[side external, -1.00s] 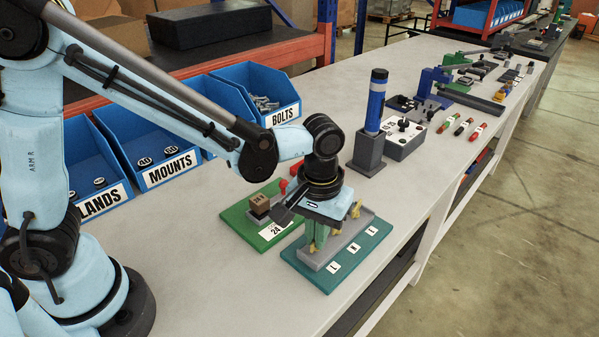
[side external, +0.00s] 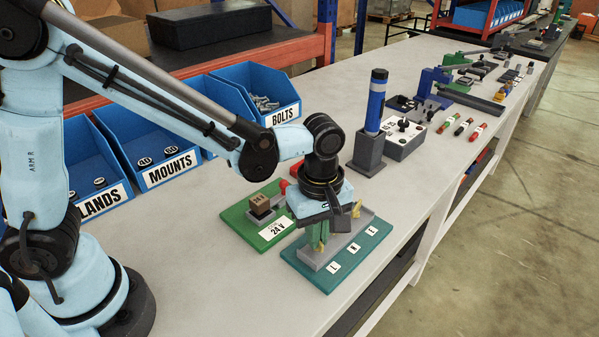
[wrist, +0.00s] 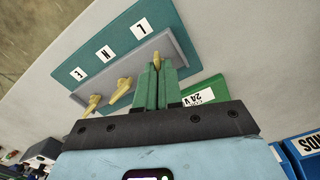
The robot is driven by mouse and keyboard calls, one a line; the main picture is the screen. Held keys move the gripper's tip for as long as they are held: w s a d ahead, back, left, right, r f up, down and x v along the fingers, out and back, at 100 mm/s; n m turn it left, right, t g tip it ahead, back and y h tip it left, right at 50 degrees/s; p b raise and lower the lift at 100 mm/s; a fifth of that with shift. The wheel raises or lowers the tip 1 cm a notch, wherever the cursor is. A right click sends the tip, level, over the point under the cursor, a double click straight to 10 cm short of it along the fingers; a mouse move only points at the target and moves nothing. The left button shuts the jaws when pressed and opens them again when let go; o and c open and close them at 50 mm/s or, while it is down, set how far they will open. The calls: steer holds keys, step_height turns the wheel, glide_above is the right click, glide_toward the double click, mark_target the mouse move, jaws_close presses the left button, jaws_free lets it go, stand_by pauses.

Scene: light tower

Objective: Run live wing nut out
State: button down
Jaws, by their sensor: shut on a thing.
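The green terminal board (side external: 322,281) carries a grey block (side external: 322,261) and labels L, N and E. In the wrist view, the brass live wing nut (wrist: 156,58) shows between the tips of my gripper (wrist: 157,70), in line with the L label (wrist: 140,28). My gripper (side external: 318,243) is shut on it, pointing down at the L end of the block. The fingers hide most of the nut, so its height on its stud cannot be told. The neutral wing nut (wrist: 122,94) and earth wing nut (wrist: 93,106) stand apart beside the fingers.
A green 24 V board (side external: 243,222) with a brown block and red part lies close on the left. A blue light tower (side external: 375,105) stands behind on a grey base, beside a grey switch box (side external: 404,139). Blue bins (side external: 155,150) line the back. The bench front is clear.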

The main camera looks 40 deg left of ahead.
steer(key=shift+f+n, duration=0.15)
steer(key=shift+n, duration=1.45)
steer(key=c, duration=1.3)
jaws_free()
step_height(320, 180, up, 12)
steer(key=shift+r, duration=0.2)
steer(key=s+a+m+t, duration=0.1)
steer(key=a+m+t, duration=0.1)
steer(key=a+m, duration=0.3)
steer(key=s+a+f+m+t, duration=0.1)
steer(key=s+a+m+t, duration=0.1)
steer(key=a+m, duration=0.3)
steer(key=s+a+f+m+t, duration=0.1)
steer(key=a+m+t, duration=0.2)
steer(key=a+m, duration=0.2)
steer(key=shift+s+a+f+m, duration=0.1)
steer(key=shift+s+f+m, duration=0.1)
steer(key=shift+m, duration=0.3)
steer(key=shift+s+a+f+m, duration=0.1)
steer(key=shift+s+m, duration=0.1)
steer(key=shift+m, duration=0.3)
